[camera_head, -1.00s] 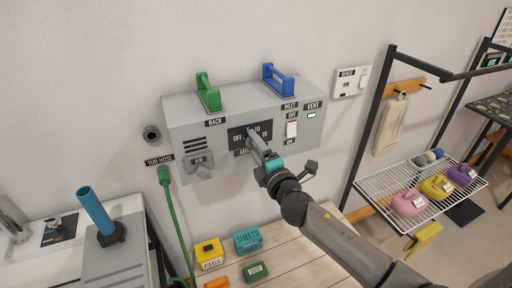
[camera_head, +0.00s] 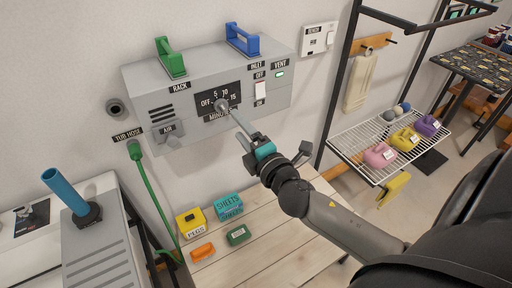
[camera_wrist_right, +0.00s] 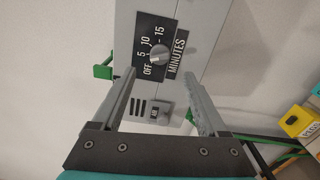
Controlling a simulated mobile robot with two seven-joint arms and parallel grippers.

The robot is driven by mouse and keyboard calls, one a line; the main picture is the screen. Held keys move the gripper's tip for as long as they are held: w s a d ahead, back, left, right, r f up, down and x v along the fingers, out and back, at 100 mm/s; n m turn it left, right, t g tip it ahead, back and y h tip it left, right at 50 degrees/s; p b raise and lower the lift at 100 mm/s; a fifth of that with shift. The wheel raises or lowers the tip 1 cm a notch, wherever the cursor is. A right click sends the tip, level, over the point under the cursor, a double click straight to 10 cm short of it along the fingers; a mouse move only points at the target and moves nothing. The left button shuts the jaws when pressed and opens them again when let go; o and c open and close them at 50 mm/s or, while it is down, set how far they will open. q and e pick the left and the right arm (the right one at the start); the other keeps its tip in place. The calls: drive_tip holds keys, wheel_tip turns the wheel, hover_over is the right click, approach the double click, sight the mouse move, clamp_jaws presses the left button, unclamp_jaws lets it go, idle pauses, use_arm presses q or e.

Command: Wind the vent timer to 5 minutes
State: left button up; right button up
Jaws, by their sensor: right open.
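The vent timer is a round grey dial (camera_head: 221,104) on a black plate marked OFF, 5, 10, 15 and MINUTES, on the front of a grey wall box (camera_head: 205,130). The dial also shows in the right wrist view (camera_wrist_right: 159,54); I cannot surely read where its pointer stands. My right gripper (camera_head: 234,112) is just in front of the dial, at its lower right in the head view. In the wrist view the right gripper (camera_wrist_right: 160,76) is open, with the dial seen in the gap between its fingers. I cannot tell whether they touch it. My left gripper is not in view.
The box carries a green handle (camera_head: 171,58), a blue handle (camera_head: 243,40), an AIR knob (camera_head: 168,133), a white INLET switch (camera_head: 261,90) and a green VENT light (camera_head: 280,74). Below, a wooden table (camera_head: 265,240) holds small boxes. A wire rack (camera_head: 350,140) stands at right.

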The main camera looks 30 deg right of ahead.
sight(224, 109)
drive_tip(key=s+b, duration=0.1)
drive_tip(key=s, duration=0.6)
drive_tip(key=shift+a, duration=0.2)
drive_tip(key=shift+w, duration=0.1)
drive_tip(key=w+m+p, duration=0.3)
drive_tip(key=w+m, duration=0.2)
drive_tip(key=m, duration=0.1)
drive_tip(key=w+m+p, duration=0.4)
drive_tip(key=w+m, duration=0.1)
drive_tip(key=m, duration=0.1)
drive_tip(key=w+d+m+p, duration=0.1)
drive_tip(key=w+m+p, duration=0.3)
drive_tip(key=w+m, duration=0.1)
drive_tip(key=shift+r+m, duration=0.15)
drive_tip(key=shift+m, duration=0.65)
idle(0.3)
clamp_jaws()
idle(0.5)
